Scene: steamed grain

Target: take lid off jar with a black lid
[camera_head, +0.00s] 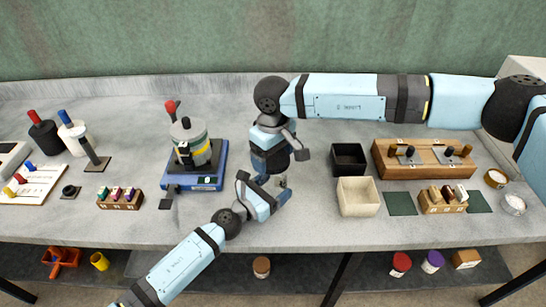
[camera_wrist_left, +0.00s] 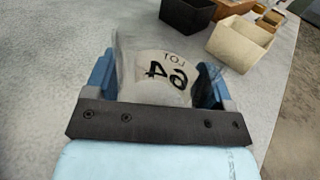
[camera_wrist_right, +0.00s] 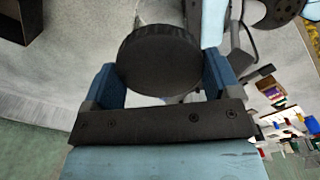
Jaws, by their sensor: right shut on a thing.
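The clear jar (camera_wrist_left: 155,75) with whitish contents and a "LOT 64" mark fills the space between my left gripper's fingers (camera_wrist_left: 158,88) in the left wrist view. They appear to press its sides. My right gripper (camera_wrist_right: 163,82) is shut on the round black lid (camera_wrist_right: 160,58), seen from above in the right wrist view. No lid shows on the jar in the left wrist view. The gap between lid and jar is hidden. In the head view, my left gripper (camera_head: 277,188) is just below my right gripper (camera_head: 277,170), mid-table.
A black box (camera_head: 348,158) and a cream box (camera_head: 358,197) stand just right of my grippers. A blue scale (camera_head: 205,182) with a container on it stands to the left. A wooden rack (camera_head: 385,168) is at the right. The table's front edge is close to my left arm.

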